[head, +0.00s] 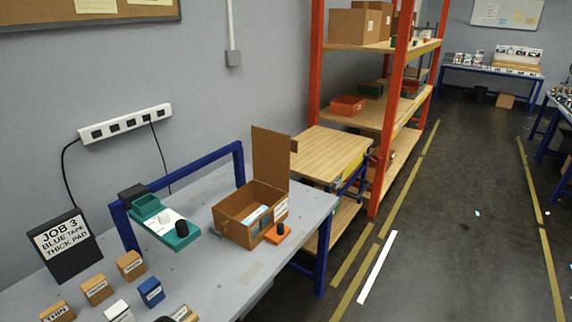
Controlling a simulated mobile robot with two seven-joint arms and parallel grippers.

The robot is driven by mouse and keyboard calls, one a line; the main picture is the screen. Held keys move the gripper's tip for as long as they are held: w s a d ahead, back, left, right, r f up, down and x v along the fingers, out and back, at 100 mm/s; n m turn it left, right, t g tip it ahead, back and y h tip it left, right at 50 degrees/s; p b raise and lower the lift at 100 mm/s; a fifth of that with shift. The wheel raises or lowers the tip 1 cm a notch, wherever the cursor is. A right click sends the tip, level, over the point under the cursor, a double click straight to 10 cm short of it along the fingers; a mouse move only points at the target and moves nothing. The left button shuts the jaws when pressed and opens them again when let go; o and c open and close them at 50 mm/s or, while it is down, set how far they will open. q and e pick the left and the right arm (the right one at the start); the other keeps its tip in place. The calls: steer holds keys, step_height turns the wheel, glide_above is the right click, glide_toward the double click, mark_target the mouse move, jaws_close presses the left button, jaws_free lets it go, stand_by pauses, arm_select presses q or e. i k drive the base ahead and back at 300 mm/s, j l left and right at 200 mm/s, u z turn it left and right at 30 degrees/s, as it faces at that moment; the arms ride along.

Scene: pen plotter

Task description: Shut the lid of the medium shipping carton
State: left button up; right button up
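A brown cardboard carton (232,228) stands at the right end of the grey workbench, the only open carton I see on it. Its lid (269,152) stands up nearly vertical at the back right side, so the carton is open. Something white and blue lies inside, only partly visible. A white label (281,208) is on its right part. Neither of my grippers is in view.
An orange block with a black knob (278,235) sits close to the carton's front right. A teal device (181,239) stands to its left. Several small boxes (97,289) and a black job sign (63,243) are at the bench's left. Orange shelving (317,70) stands behind.

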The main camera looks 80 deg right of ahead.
mark_target(271, 149)
steer(key=z, duration=2.9)
steer(key=u, duration=0.6)
steer(key=i+l+u, duration=0.1)
steer(key=l+u, duration=0.25)
steer(key=i+l+u, duration=0.1)
steer(key=u, duration=0.25)
steer(key=l+u, duration=0.85)
steer(key=l, duration=1)
steer(key=k+l+u, duration=0.1)
steer(key=l, duration=0.3)
steer(key=k+l, duration=0.1)
steer(key=l, duration=0.35)
steer(key=k+l+u, duration=0.1)
steer(key=l, duration=0.3)
steer(key=k+l, duration=0.1)
steer(key=l, duration=0.35)
steer(key=i+u, duration=0.05)
